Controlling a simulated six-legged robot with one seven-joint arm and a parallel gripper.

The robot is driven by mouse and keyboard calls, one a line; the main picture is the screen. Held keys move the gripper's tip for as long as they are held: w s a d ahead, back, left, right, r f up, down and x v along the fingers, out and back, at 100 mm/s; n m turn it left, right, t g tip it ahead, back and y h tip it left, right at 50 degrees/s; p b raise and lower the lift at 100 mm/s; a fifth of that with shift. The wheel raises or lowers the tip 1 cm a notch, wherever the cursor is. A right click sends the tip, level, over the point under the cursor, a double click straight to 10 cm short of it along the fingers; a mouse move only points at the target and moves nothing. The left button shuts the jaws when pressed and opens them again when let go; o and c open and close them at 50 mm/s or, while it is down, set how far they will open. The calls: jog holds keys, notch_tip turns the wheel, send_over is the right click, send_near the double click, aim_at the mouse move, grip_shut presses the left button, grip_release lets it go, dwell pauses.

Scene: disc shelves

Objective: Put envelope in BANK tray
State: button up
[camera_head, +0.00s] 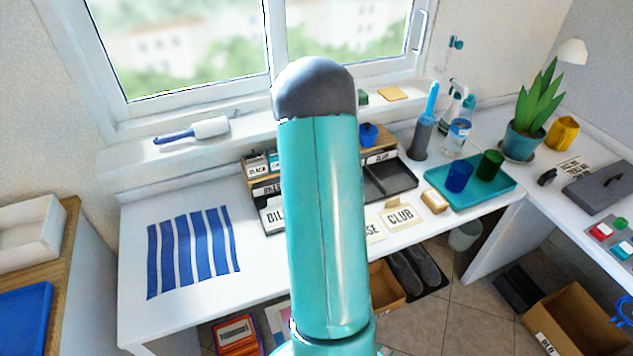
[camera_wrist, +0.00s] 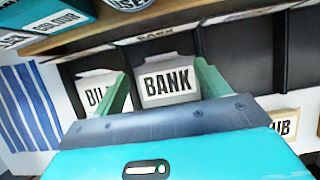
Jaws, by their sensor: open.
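A white envelope marked BANK (camera_wrist: 168,86) shows in the wrist view between the two green fingers of my open gripper (camera_wrist: 163,72). It stands tilted against a dark compartment of the black tray organizer (camera_wrist: 238,52). Whether the fingers touch it, I cannot tell. A partly cut-off label, seemingly BANK (camera_wrist: 155,37), is on the organizer edge above it. In the head view, my arm hides the middle of the organizer (camera_head: 388,178), my gripper and the BANK envelope.
A BILLS envelope (camera_wrist: 97,92) is just left of my left finger. A CLUB card (camera_head: 398,215) lies on the white table at the right front. A striped blue cloth (camera_head: 190,250) lies at left. A teal tray (camera_head: 470,190) holds two cups.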

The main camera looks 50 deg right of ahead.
jog(key=w+a+r+n+t+y, duration=0.1)
jog(key=w+a+r+n, duration=0.1)
jog(key=a+r+n, duration=1)
jog(key=w+a+r+n+y, duration=0.15)
jog(key=a+r+n, duration=0.6)
jog(key=a, duration=0.75)
jog(key=s+a+r+n, duration=0.3)
jog(key=s+a+n, duration=0.4)
jog(key=a+n, duration=0.3)
jog(key=s+a+r+n, duration=0.4)
jog(key=s+a+n, duration=0.4)
jog(key=a+n, duration=0.2)
jog(key=n, duration=0.2)
jog(key=shift+n, duration=0.35)
jog(key=shift+a, duration=0.1)
